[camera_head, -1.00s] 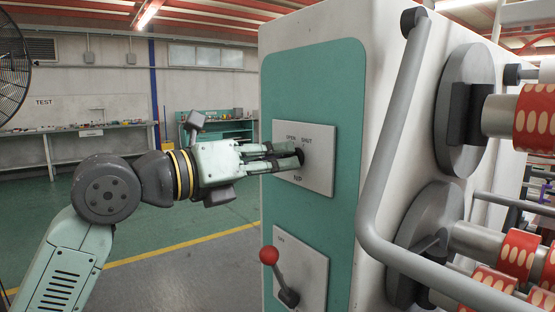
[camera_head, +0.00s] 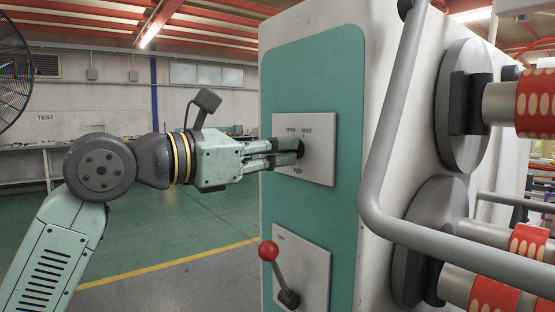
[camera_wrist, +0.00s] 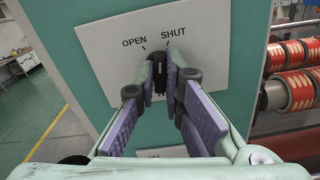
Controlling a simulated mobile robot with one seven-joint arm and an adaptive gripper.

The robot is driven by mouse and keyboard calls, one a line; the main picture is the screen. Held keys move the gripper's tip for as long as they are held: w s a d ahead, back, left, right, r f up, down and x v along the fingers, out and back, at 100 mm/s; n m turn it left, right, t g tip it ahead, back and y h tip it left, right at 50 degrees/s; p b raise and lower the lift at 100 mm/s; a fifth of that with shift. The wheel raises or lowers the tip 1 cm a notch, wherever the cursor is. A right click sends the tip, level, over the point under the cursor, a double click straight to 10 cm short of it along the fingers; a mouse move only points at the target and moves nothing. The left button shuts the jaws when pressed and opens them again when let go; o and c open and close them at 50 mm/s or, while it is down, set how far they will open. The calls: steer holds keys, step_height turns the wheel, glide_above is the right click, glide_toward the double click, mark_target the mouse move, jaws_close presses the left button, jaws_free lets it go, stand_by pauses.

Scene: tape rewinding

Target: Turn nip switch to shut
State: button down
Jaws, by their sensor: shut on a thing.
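The nip switch is a small dark knob on a white plate (camera_head: 318,165) marked OPEN, SHUT and NIP. The plate is on the teal front panel of the machine. My gripper (camera_head: 286,151) reaches in from the left, with its fingertips at the plate. In the wrist view the knob (camera_wrist: 159,74) sits between the fingertips of my gripper (camera_wrist: 160,84), which are shut on it. The OPEN and SHUT marks show just above the knob on the plate (camera_wrist: 208,50). The fingers hide much of the knob, and I cannot tell exactly which mark it points to.
A red-balled lever (camera_head: 268,251) stands out from a second plate (camera_head: 315,262) below the switch. A grey bent rail (camera_head: 376,170) and red-patterned rolls (camera_head: 535,100) are on the machine's right side. Open green floor (camera_head: 190,240) lies to the left.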

steer(key=shift+m+b, duration=0.45)
steer(key=shift+m, duration=1.25)
steer(key=c, duration=1.7)
jaws_free()
steer(key=v, duration=1.2)
